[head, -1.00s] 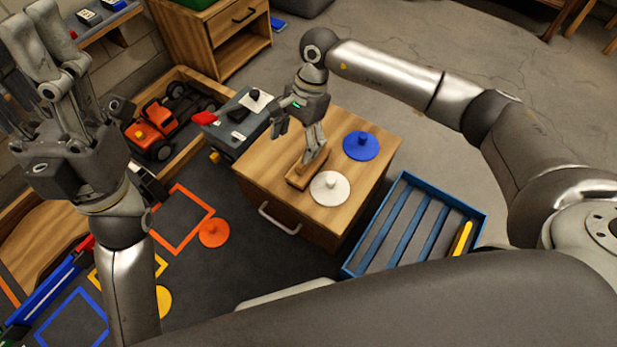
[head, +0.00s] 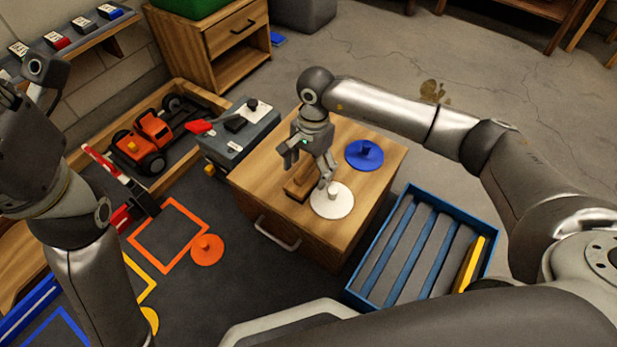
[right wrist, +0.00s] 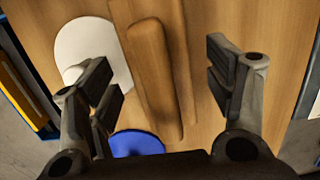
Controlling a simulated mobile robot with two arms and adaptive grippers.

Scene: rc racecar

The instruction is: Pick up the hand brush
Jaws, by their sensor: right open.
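The wooden hand brush (head: 299,188) lies on the top of a small wooden cabinet (head: 350,215), beside a white knobbed disc. My right gripper (head: 307,168) is over the brush, pointing down, and partly hides it. In the right wrist view the long brown handle of the brush (right wrist: 153,75) lies between the two spread fingers of my right gripper (right wrist: 162,82), with gaps on both sides. The right gripper is open and empty. My left gripper (head: 30,85) is raised at the left edge, partly cut off, away from the brush.
The white disc (head: 331,203) and a blue knobbed disc (head: 365,154) sit close to the brush. A blue slotted tray (head: 404,190) stands right of the cabinet. A grey box (head: 262,137) with a red part and an orange toy car (head: 150,143) are to the left.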

